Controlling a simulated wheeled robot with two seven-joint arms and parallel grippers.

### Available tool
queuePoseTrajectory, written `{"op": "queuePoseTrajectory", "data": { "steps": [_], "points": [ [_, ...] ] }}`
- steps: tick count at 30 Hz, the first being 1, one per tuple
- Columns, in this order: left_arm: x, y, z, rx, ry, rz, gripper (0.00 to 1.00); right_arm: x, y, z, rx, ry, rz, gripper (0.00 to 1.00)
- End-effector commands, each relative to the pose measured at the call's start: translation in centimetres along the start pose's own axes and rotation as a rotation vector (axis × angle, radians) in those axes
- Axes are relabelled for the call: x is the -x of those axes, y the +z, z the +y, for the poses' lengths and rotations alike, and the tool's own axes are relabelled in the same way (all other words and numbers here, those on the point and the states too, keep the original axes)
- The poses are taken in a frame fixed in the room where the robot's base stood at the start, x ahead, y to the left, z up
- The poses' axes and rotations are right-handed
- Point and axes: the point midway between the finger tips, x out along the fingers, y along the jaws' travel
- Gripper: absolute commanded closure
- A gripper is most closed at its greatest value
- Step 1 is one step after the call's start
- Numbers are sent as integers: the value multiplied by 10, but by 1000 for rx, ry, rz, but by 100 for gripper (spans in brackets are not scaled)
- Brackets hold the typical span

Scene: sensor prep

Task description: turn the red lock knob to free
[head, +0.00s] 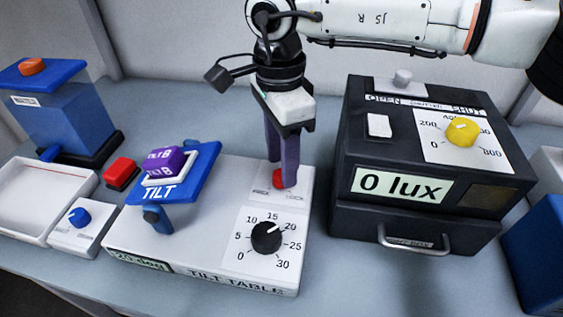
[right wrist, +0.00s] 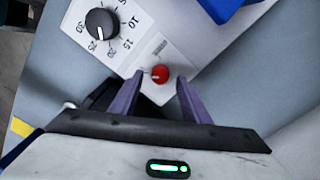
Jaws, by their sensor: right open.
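The red lock knob (head: 279,178) sits on a white label plate at the back right of the tilt table (head: 180,262). In the right wrist view the knob (right wrist: 160,73) shows with a pale pointer mark, just beyond and between the fingertips. My right gripper (head: 282,176) points down over the knob with its purple fingers apart on either side of it; it also shows in the right wrist view (right wrist: 158,84). In the head view a finger hides part of the knob and label. Whether the fingers touch the knob, I cannot tell. My left gripper is not in view.
The black angle dial (head: 266,237) is in front of the knob. A blue tilt plate (head: 198,184) carrying a purple block (head: 166,162) stands to the left. A black lux box (head: 418,115) with a yellow dial (head: 462,132) stands close on the right.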

Motion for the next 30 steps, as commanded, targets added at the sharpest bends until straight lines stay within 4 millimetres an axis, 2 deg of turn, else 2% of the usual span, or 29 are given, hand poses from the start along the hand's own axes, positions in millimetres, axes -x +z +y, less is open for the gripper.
{"op": "queuePoseTrajectory", "data": {
  "steps": [6,14,21,22,30],
  "points": [
    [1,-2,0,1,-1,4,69,-17,0,0,1,2,0,57],
    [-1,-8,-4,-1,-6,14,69,-18,0,0,1,1,0,57],
    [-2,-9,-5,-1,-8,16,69,-18,0,0,1,1,0,96],
    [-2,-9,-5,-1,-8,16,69,-18,0,0,1,1,0,98],
    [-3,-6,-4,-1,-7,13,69,-19,0,0,-29,0,-2,98]
  ]
}}
